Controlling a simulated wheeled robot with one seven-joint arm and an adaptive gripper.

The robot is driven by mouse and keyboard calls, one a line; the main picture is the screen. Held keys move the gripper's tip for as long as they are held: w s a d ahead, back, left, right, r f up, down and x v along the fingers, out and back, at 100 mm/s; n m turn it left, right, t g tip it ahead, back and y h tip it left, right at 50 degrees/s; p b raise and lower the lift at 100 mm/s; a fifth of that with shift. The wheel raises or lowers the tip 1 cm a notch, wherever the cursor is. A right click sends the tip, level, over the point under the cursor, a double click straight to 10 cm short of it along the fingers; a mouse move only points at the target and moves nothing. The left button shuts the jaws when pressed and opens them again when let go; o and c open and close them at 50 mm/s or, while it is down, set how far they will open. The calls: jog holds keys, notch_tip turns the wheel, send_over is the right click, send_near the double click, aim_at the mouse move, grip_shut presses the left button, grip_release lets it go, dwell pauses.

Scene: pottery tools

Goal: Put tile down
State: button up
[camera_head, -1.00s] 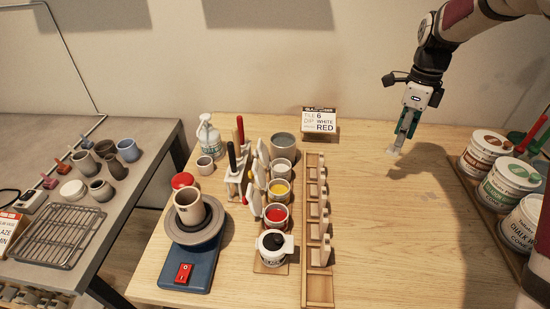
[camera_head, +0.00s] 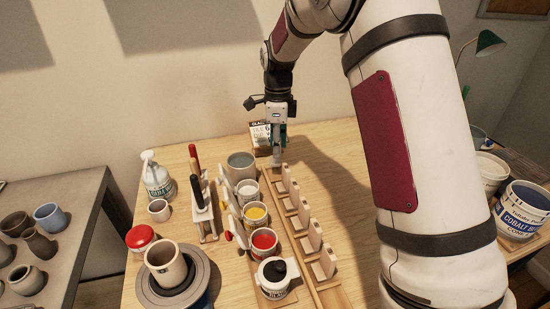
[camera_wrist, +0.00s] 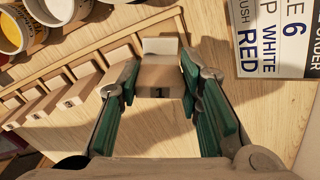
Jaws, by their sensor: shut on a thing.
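My gripper (camera_head: 277,163) points down at the far end of the wooden tile rack (camera_head: 333,297). In the wrist view its green-padded fingers (camera_wrist: 160,82) stand on both sides of a pale tile marked 1 (camera_wrist: 158,76), with a whitish upper end. They are shut on it. In the head view the gripper mostly hides this tile. I cannot tell whether the tile touches the rack or the table. Several other tan tiles (camera_head: 303,211) stand in a row in the rack; they also show left of my gripper in the wrist view (camera_wrist: 78,91).
Glaze cups (camera_head: 264,241) line the rack's left side. A sign (camera_head: 260,135) stands just behind my gripper; it also shows at the right of the wrist view (camera_wrist: 272,35). A tool holder (camera_head: 205,216) and a wheel with a cup (camera_head: 166,264) are further left. Buckets (camera_head: 522,210) stand right.

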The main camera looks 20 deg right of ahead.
jog(key=shift+d+f, duration=0.1)
jog(key=shift+f, duration=2)
jog(key=shift+f, duration=0.15)
jog(key=o, duration=1.2)
